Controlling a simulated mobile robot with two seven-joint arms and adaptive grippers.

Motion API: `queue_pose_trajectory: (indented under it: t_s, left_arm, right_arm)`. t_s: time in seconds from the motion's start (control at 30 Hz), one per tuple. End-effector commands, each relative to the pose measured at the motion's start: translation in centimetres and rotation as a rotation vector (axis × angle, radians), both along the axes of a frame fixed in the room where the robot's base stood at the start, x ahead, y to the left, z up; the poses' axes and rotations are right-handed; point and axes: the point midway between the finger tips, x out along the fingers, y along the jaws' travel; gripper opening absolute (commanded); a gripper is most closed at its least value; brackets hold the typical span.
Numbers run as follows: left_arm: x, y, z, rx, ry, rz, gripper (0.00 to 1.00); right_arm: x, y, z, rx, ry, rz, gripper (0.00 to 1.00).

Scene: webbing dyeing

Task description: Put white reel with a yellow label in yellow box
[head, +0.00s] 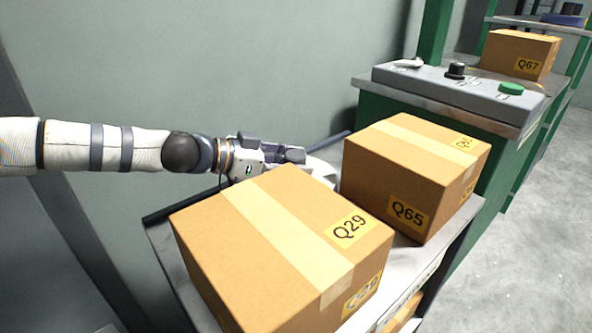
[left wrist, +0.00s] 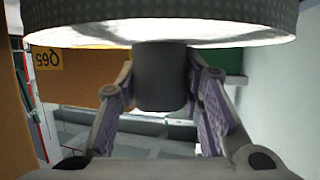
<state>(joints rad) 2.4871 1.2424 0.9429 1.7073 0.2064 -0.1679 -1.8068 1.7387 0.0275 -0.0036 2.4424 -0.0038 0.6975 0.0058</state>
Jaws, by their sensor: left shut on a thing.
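My left gripper (head: 292,155) reaches in from the left, behind the cardboard boxes. It is shut on the dark hub of a reel. In the left wrist view, the reel (left wrist: 160,30) shows a wide round flange with a pale underside and a dark grey rim above the fingers. The dark hub stands between the two fingers. In the head view, a white part of the reel (head: 321,170) shows just past the fingers, mostly hidden by the boxes. No yellow label on the reel and no clearly yellow box show. My right gripper is not in view.
Cardboard box Q29 (head: 245,270) and box Q65 (head: 385,175) stand on a grey-topped shelf close to the gripper. A green bench with a grey control panel (head: 455,90) stands at the right. Box Q67 (head: 505,60) is farther back. A wall rises behind the arm.

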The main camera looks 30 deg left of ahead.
Motion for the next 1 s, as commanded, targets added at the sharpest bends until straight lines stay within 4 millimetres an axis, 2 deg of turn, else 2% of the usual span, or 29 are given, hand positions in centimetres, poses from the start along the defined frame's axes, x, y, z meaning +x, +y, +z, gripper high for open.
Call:
queue_pose_trajectory:
  t_s: [0.27,0.3,0.37,0.73,0.87,1.0]
  left_arm:
    - [0.0,0.0,-0.1,0.0,-0.001,-0.001,0.0]
    - [0.0,0.0,-0.2,0.001,0.0,0.0,0.41]
    - [0.0,0.0,-0.1,0.001,0.0,0.0,0.54]
    - [-0.2,0.1,0.5,0.0,-0.001,0.001,0.54]
    - [-1.9,1.4,1.5,-0.001,-0.004,0.004,0.54]
    - [-4.6,3.3,3.2,-0.001,-0.008,0.004,0.54]
  right_arm:
    - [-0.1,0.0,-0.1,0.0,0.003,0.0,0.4]
    - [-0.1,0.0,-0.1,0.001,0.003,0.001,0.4]
    - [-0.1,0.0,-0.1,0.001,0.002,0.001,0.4]
    - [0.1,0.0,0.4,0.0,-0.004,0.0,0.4]
    - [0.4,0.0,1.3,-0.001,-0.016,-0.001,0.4]
    - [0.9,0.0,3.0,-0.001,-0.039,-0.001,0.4]
